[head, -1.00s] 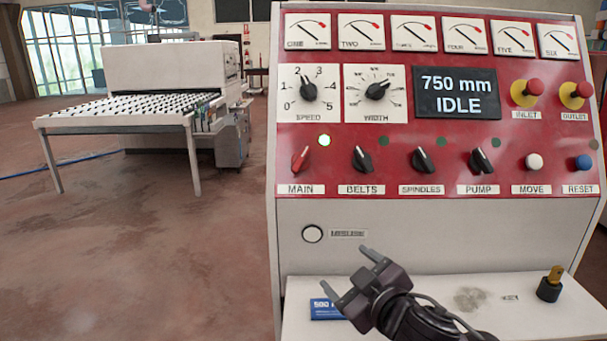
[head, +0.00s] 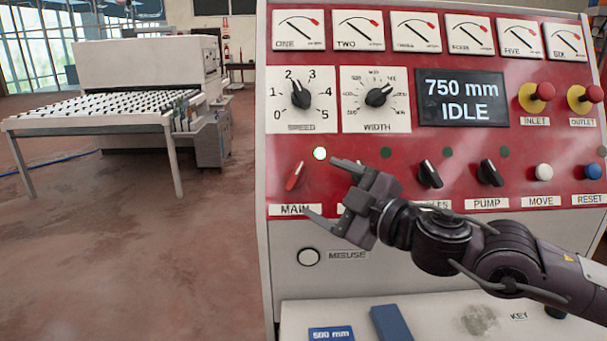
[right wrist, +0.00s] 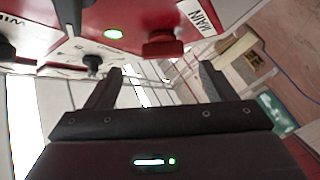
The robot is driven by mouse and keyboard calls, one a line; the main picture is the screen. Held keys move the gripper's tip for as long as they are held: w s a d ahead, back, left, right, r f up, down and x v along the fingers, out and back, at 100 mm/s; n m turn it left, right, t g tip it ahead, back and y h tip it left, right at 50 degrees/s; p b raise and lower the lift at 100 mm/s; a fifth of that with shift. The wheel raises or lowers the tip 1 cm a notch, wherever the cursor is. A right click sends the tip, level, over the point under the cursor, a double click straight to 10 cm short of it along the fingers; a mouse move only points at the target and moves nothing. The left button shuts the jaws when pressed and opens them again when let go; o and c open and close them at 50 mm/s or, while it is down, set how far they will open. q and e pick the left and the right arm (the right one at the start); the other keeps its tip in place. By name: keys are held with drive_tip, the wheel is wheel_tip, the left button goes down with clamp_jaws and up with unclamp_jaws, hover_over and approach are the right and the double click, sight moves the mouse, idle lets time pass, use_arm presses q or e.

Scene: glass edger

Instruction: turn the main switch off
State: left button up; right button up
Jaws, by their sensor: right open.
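The main switch (head: 294,176) is a red knob on the red panel, above the label MAIN, tilted with its top to the right. A lit green-white lamp (head: 320,153) shines just above and to its right. My right gripper (head: 322,189) is open and empty in front of the panel, just right of the switch, with its fingers pointing left. It hides the belts switch. In the right wrist view the red switch (right wrist: 162,43) shows beyond the open fingers, apart from them, near the MAIN label (right wrist: 200,22). My left gripper is not in view.
Black spindles (head: 430,174) and pump (head: 490,172) knobs, a white move button (head: 544,172) and a blue reset button (head: 593,171) line the panel to the right.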

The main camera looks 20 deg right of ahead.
sight(299, 178)
drive_tip(key=shift+w+a+r+p, duration=0.15)
drive_tip(key=shift+w+a+p, duration=0.3)
drive_tip(key=shift+w, duration=0.2)
use_arm(q)
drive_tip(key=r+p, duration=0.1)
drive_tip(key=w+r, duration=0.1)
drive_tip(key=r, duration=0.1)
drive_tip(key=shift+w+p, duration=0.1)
drive_tip(key=shift+p, duration=0.25)
use_arm(e)
drive_tip(key=x, duration=0.4)
drive_tip(key=shift+w+a, duration=0.2)
drive_tip(key=shift+w, duration=0.15)
drive_tip(key=shift+c, duration=0.3)
drive_tip(key=c, duration=0.9)
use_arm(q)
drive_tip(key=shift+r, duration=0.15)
